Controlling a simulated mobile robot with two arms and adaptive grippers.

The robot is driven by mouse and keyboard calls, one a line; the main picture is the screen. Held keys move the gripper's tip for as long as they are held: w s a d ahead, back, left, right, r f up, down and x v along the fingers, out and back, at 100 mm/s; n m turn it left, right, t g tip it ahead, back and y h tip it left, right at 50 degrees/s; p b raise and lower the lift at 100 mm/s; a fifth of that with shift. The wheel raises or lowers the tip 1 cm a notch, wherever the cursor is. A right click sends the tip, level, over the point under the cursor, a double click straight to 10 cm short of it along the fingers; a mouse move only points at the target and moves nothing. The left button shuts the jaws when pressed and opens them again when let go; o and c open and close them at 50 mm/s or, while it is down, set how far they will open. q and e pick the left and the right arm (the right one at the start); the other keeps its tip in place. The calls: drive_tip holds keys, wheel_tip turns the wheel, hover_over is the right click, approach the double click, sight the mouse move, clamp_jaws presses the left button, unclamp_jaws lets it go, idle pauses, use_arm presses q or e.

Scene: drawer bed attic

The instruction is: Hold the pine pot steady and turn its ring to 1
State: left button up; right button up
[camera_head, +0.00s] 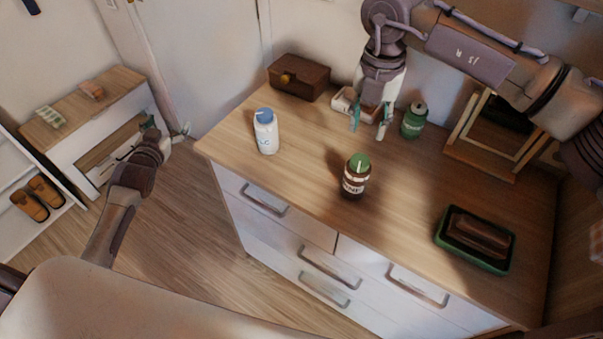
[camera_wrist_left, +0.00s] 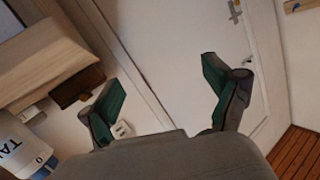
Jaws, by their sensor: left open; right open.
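The pine pot (camera_head: 354,183) is a dark brown jar with a pale label, of which the letters "INE" show in part. It stands upright on the dresser top. Its green top (camera_head: 359,162) carries a white mark; I cannot read the ring's setting. My right gripper (camera_head: 370,121) is open and empty, pointing down behind the pot and apart from it. My left gripper (camera_head: 177,132) is open and empty, out to the left beyond the dresser's edge, far from the pot. Its open fingers also show in the left wrist view (camera_wrist_left: 160,92).
A white bottle with a blue cap (camera_head: 266,133) stands left of the pot. A brown box (camera_head: 299,77), a small tray (camera_head: 346,101), a green can (camera_head: 412,124) and a wooden frame (camera_head: 460,151) stand behind. A green tray (camera_head: 441,239) lies right. The dresser's front centre is clear.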

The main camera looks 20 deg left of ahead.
sight(356, 179)
use_arm(q)
drive_tip(key=w+d+r+m+h, duration=0.1)
drive_tip(key=d+r+m+h, duration=0.2)
drive_tip(key=d, duration=0.5)
drive_tip(key=w+d+r+m+t+h, duration=0.1)
drive_tip(key=d+r+h, duration=0.25)
drive_tip(key=d, duration=0.35)
drive_tip(key=w+d+r+m+h, duration=0.2)
drive_tip(key=d+r, duration=0.3)
drive_tip(key=d, duration=0.3)
drive_tip(key=s+d+f+m+g+h, duration=0.3)
drive_tip(key=s+d+f+g, duration=0.15)
drive_tip(key=s+d, duration=0.3)
drive_tip(key=s+d+f+m+g+h, duration=0.35)
drive_tip(key=s+d+g, duration=0.25)
drive_tip(key=d, duration=0.3)
drive_tip(key=shift+n, duration=0.25)
drive_tip(key=x, duration=1.3)
drive_tip(key=shift+w+d, duration=0.1)
drive_tip(key=shift+w, duration=0.3)
